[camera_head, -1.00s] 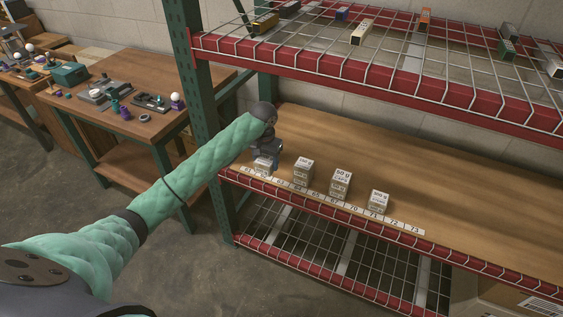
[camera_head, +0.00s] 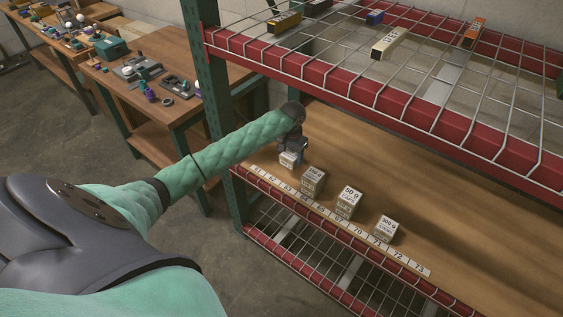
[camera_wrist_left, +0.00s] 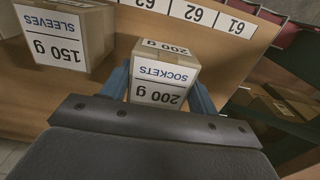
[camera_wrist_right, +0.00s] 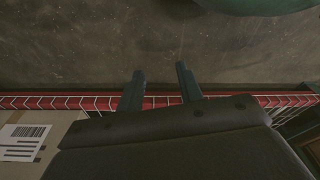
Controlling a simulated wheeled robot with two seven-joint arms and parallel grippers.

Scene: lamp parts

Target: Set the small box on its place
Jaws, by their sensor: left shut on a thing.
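The small box (camera_head: 288,160), a cardboard box with white labels, is at the left end of the wooden shelf. In the left wrist view the box (camera_wrist_left: 163,76) reads "SOCKETS 200 g", upside down in the picture. My left gripper (camera_head: 290,150) is shut on it, one blue finger on each side. The box is at the shelf's number strip near 61 and 62; I cannot tell whether it touches the shelf. My right gripper (camera_wrist_right: 161,86) shows only in its wrist view, with its fingers apart and nothing between them.
A "SLEEVES 150 g" box (camera_wrist_left: 68,36) stands beside the held box. A "50 g" box (camera_head: 348,203) and a "500 g" box (camera_head: 385,229) stand farther right. The number strip (camera_head: 340,221) runs along the front edge. A red-edged wire shelf (camera_head: 350,82) hangs above, and a green post (camera_head: 217,110) stands left.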

